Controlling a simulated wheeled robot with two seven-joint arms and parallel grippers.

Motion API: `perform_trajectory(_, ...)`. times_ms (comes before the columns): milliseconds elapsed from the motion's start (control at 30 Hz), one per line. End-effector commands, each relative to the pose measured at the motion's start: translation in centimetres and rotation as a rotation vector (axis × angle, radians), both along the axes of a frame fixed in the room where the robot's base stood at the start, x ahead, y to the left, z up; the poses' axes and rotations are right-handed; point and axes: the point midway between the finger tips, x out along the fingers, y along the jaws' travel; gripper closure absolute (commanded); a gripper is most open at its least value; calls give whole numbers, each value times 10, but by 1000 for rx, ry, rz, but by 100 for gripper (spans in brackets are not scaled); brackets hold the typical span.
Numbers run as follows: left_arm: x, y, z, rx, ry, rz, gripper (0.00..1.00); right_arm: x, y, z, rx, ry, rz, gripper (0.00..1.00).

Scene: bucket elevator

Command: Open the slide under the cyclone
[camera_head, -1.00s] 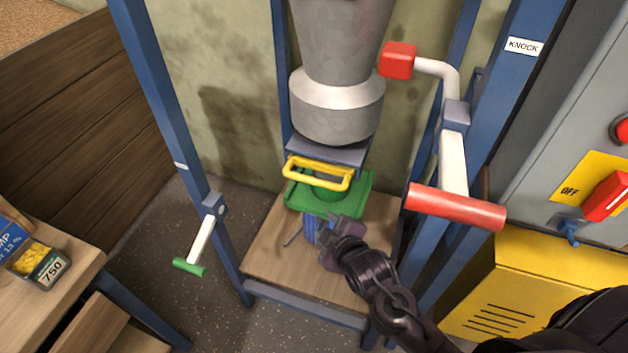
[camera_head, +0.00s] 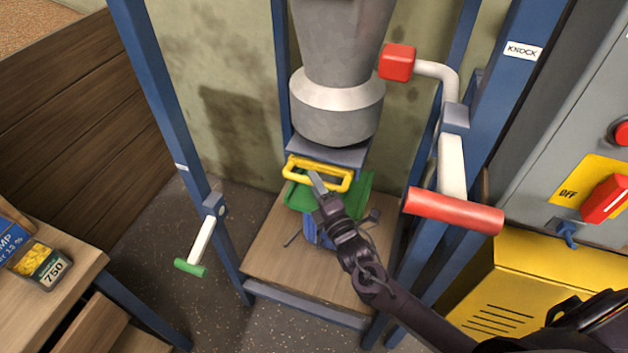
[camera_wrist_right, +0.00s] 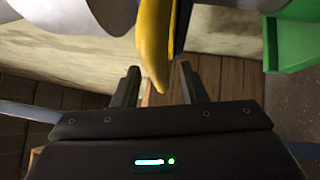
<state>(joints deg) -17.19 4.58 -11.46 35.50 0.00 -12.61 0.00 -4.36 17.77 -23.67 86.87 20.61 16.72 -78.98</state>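The grey cyclone (camera_head: 337,105) hangs in a blue frame. Under its outlet is a grey plate, the slide (camera_head: 325,152), with a yellow loop handle (camera_head: 302,178) at its front. My right gripper (camera_head: 317,183) is at the front bar of the handle. In the right wrist view, my right gripper (camera_wrist_right: 160,82) is open, and the yellow handle (camera_wrist_right: 154,45) reaches down to between its two fingertips. The fingers do not press on it from both sides. My left gripper is not in view.
A green tray (camera_head: 362,190) and a blue thing lie below the slide on a wooden shelf (camera_head: 275,245). A red-ended lever (camera_head: 455,209) stands at the right, near my arm. A green-ended crank (camera_head: 191,268) is at the left. A yellow cabinet (camera_head: 545,280) stands at the right.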

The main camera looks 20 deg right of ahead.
Motion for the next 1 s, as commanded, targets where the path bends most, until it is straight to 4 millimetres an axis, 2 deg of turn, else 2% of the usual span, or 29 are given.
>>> perform_trajectory(133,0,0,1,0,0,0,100,13,2,2,1,2,0,61)
perform_trajectory(433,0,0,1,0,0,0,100,16,2,2,2,2,1,61)
perform_trajectory(733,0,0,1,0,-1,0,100,15,2,2,2,2,1,99)
perform_trajectory(1000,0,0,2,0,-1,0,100,14,4,2,1,3,1,100)
